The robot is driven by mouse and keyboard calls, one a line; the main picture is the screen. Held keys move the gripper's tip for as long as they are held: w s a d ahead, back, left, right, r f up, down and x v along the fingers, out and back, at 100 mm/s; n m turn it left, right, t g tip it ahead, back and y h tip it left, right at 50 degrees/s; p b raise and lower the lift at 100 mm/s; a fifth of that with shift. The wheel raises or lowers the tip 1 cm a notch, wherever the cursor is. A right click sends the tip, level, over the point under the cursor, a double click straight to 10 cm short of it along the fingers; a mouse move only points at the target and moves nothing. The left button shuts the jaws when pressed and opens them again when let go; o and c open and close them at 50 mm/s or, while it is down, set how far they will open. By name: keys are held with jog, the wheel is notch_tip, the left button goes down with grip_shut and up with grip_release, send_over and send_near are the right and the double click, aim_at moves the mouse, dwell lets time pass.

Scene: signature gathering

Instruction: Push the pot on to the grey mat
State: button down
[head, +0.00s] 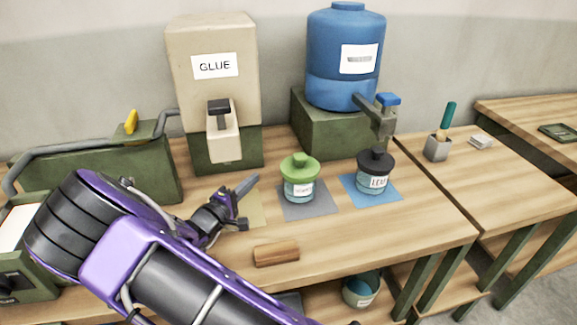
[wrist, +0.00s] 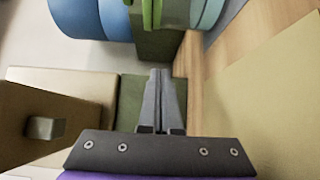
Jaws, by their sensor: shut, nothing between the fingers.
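A teal pot with a green lid (head: 299,178) stands upright on the grey mat (head: 311,211), towards its back left part. In the wrist view, part of its teal side (wrist: 208,12) shows at the top edge. My gripper (head: 256,180) is shut and empty, to the left of the pot, over or near the yellow mat (head: 254,212). A gap shows between the fingertips and the pot in the head view.
A pot with a black lid (head: 375,172) stands on a blue mat (head: 356,196) to the right. A wooden block (head: 276,253) lies in front. The glue dispenser (head: 213,90) and blue tank (head: 345,60) stand behind. The table front right is clear.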

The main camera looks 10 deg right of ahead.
jog(key=x, duration=1)
jog(key=shift+w+d, duration=0.1)
jog(key=shift+w, duration=0.15)
jog(key=s, duration=0.1)
jog(key=s+d, duration=0.1)
jog(key=s, duration=0.1)
jog(key=shift+s+d, duration=0.3)
jog(key=shift+s, duration=0.1)
jog(key=shift+s, duration=0.1)
